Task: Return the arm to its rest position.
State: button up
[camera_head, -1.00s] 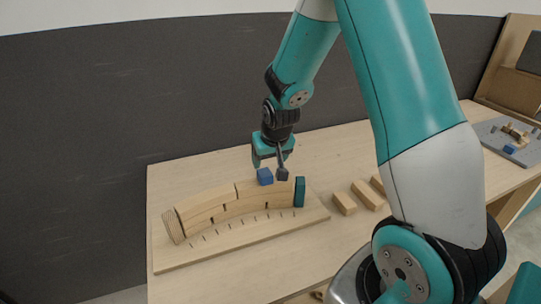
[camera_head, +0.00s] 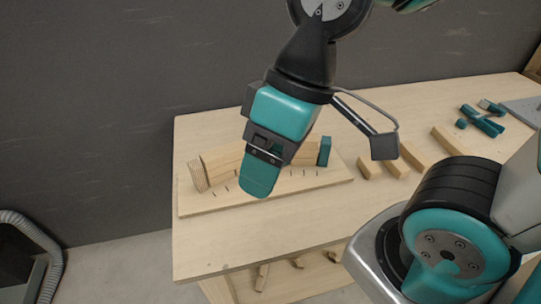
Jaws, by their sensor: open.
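My gripper (camera_head: 262,170) hangs at the centre of the head view, close to the camera. It is open, and I see nothing held in it. Its teal finger tip points down in front of the curved wooden form. A dark block (camera_head: 383,146) on a thin grey bracket sticks out to the right of my wrist. The curved wooden form (camera_head: 222,160) stands on its slotted board behind my gripper, which covers its middle. A teal block (camera_head: 325,151) stands at the form's right end. The blue cube is not visible now.
Several loose wooden blocks (camera_head: 396,167) lie right of the board. Teal pieces (camera_head: 482,121) lie further right, near a grey mat (camera_head: 522,110). The table (camera_head: 245,240) is bare in front of the board. A grey hose (camera_head: 35,235) curves at the far left.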

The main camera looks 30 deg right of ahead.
jog(key=shift+f, duration=0.1)
notch_tip(320, 180, down, 5)
jog(key=b, duration=0.5)
dwell(0.7)
